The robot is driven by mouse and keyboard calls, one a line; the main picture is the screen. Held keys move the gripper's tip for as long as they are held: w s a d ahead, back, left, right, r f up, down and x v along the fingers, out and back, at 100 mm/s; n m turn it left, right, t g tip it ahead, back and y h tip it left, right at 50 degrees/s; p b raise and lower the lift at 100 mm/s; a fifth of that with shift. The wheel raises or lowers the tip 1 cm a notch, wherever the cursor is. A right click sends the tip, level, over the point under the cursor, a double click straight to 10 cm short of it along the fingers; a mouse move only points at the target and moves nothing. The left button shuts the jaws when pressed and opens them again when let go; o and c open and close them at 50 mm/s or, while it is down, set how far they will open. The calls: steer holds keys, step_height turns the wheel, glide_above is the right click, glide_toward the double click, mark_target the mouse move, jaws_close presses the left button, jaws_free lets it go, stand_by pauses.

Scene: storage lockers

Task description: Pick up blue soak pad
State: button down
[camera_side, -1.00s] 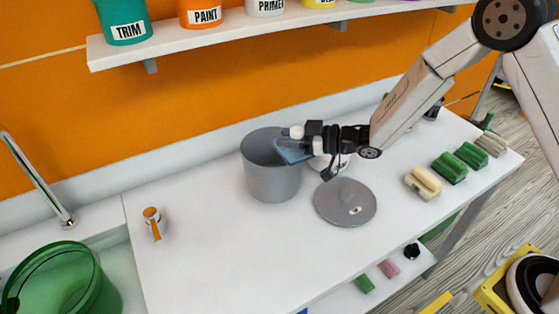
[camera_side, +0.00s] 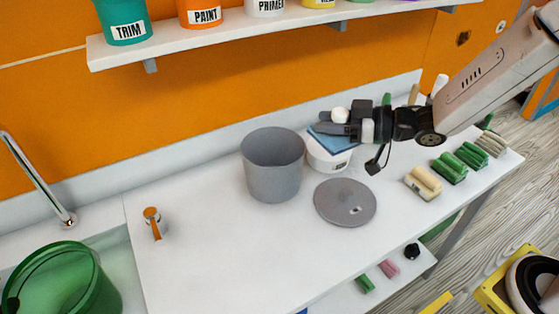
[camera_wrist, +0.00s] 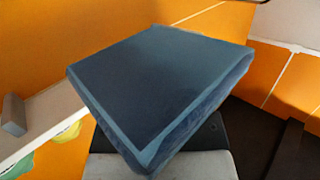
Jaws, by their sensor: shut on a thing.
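The blue soak pad (camera_side: 335,143) is a flat square pad held at my gripper (camera_side: 328,122), above a white tub (camera_side: 328,160). My gripper is shut on it. In the wrist view the pad (camera_wrist: 160,85) fills the middle and hides most of my fingers, with a dark and a grey finger part (camera_wrist: 160,162) showing below. I cannot tell in the side view whether the pad touches the tub.
A grey open pot (camera_side: 272,175) stands left of the tub, with a round grey lid (camera_side: 338,205) in front. A shelf of paint pots (camera_side: 206,12) hangs above.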

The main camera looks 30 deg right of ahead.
mark_target(344, 138)
steer(key=shift+s+d+r, duration=0.15)
steer(key=shift+s+r, duration=0.1)
steer(key=shift+s, duration=0.35)
steer(key=shift+s+d+r, duration=0.2)
steer(key=shift+s+r, duration=0.1)
steer(key=shift+s, duration=0.3)
steer(key=shift+s+d+r, duration=0.15)
steer(key=shift+s+r, duration=0.1)
steer(key=shift+s, duration=0.35)
steer(key=shift+w+d+f+m+t+h, duration=0.2)
steer(key=shift+w+d+m+t+h, duration=0.1)
steer(key=shift+w, duration=0.05)
steer(key=w+d+f+m+t+h, duration=0.4)
steer(key=d+f+m+h, duration=0.4)
steer(key=d, duration=0.4)
steer(key=shift+d+f+h, duration=0.15)
steer(key=shift+f+h, duration=0.3)
steer(key=shift+h, duration=0.95)
